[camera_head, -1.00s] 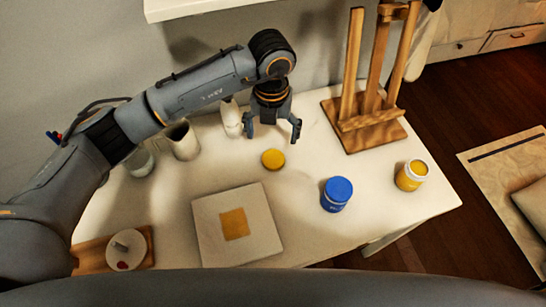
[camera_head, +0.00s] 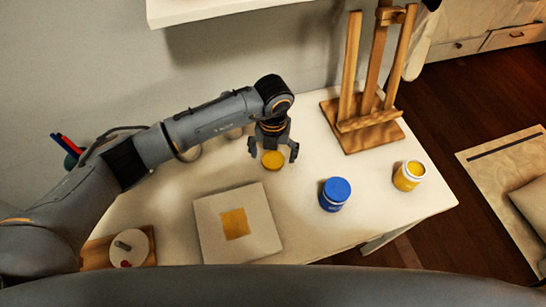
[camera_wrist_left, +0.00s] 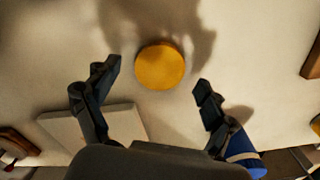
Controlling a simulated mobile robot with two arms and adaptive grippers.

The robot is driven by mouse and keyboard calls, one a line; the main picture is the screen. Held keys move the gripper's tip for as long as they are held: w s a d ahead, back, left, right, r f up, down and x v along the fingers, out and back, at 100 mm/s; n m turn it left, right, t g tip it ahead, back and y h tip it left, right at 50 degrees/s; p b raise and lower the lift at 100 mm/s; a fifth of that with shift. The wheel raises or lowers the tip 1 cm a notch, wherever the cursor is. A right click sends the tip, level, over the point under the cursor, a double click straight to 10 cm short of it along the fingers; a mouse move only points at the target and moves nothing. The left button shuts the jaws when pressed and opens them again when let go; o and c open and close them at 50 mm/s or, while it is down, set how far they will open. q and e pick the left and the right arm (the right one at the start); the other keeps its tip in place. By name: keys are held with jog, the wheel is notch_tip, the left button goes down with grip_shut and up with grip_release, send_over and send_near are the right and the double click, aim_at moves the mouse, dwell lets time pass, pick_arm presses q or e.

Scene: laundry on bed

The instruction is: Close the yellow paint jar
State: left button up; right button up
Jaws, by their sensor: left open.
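A round yellow lid (camera_head: 272,160) lies flat on the table away from the jar. My left gripper (camera_head: 274,157) is open and empty above the lid, pointing down. In the left wrist view the lid (camera_wrist_left: 160,65) lies between and slightly beyond the two spread fingertips (camera_wrist_left: 155,78), and neither finger appears to touch it. My right gripper is not in view.
A closed blue jar (camera_head: 335,194) stands between the lid and the yellow jar. A wooden easel (camera_head: 362,130) stands at the back right. A pale canvas (camera_head: 205,222) with a yellow square lies at the front. A wooden board (camera_head: 97,254) with a round item is at front left.

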pick_arm(q)
jog(key=shift+f, duration=0.5)
jog(key=c, duration=0.8)
jog(key=shift+c, duration=0.2)
